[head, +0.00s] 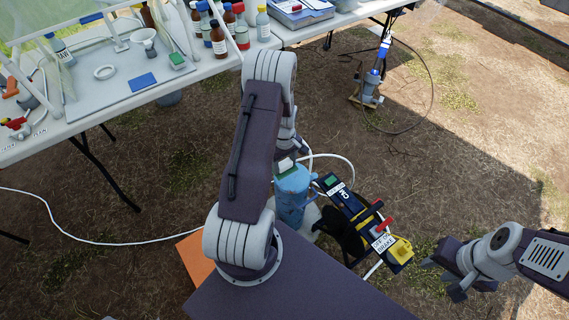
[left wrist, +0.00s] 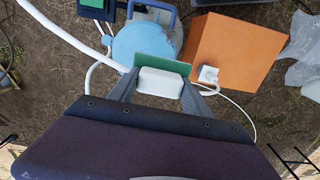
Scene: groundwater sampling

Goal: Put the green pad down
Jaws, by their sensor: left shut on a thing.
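The green pad (left wrist: 163,64), with a white block on its back, is gripped between the fingers of my left gripper (left wrist: 158,88). In the head view the pad (head: 286,169) shows at the top of a blue cylinder (head: 292,195). From above, the pad overlaps the edge of the round light-blue lid (left wrist: 140,42); I cannot tell whether it touches. My left arm hides most of the left gripper in the head view. My right gripper (head: 444,279) is at the lower right, its fingers apart and empty, beside the yellow-ended case.
An orange box (left wrist: 235,50) stands beside the cylinder. A dark case with yellow parts (head: 365,225) lies to its right. White hoses run around the cylinder. The table (head: 100,105) at upper left holds bottles, a blue pad (head: 142,81) and a funnel. Bare ground lies between.

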